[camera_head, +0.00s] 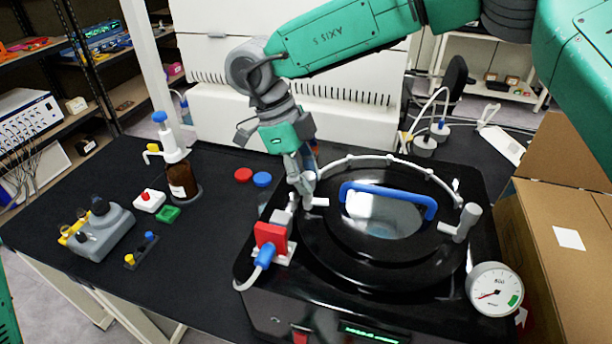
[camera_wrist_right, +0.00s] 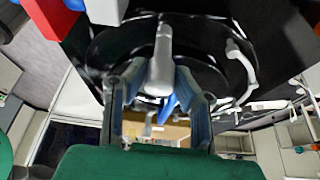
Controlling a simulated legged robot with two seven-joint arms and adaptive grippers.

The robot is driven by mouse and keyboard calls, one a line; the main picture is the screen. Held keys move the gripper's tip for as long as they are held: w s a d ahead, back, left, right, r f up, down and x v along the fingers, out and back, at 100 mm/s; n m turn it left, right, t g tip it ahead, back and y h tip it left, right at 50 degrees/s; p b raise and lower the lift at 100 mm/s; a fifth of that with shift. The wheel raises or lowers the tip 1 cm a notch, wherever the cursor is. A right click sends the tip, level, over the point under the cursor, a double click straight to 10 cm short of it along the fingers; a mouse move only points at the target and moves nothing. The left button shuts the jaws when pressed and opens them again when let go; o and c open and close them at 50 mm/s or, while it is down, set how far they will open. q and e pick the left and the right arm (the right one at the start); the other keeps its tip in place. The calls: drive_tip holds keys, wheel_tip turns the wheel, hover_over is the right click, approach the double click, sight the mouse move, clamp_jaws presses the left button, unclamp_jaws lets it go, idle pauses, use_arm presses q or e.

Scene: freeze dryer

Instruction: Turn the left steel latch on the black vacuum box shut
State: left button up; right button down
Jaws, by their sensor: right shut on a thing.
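The black vacuum box (camera_head: 380,290) stands on the dark bench at centre right, with a round lid and a blue handle (camera_head: 388,196) across it. The left steel latch (camera_head: 316,202) is at the left side of the lid; in the right wrist view the latch (camera_wrist_right: 161,60) reaches between my fingers. My right gripper (camera_head: 303,185) is shut on this latch from above, and its fingers (camera_wrist_right: 160,105) hide part of it. The right steel latch (camera_head: 461,222) stands on the lid's right side. My left gripper is not in view.
A red block with a blue connector (camera_head: 270,238) sits close by the left latch. A pressure gauge (camera_head: 494,289) is at the box's front right. A brown pump bottle (camera_head: 182,181), a grey device (camera_head: 97,230) and small coloured buttons stand left. Cardboard boxes (camera_head: 560,250) are at right.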

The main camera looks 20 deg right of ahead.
drive_tip(key=c, duration=1.3)
unclamp_jaws()
drive_tip(key=v, duration=1.2)
drive_tip(key=shift+a, duration=0.1)
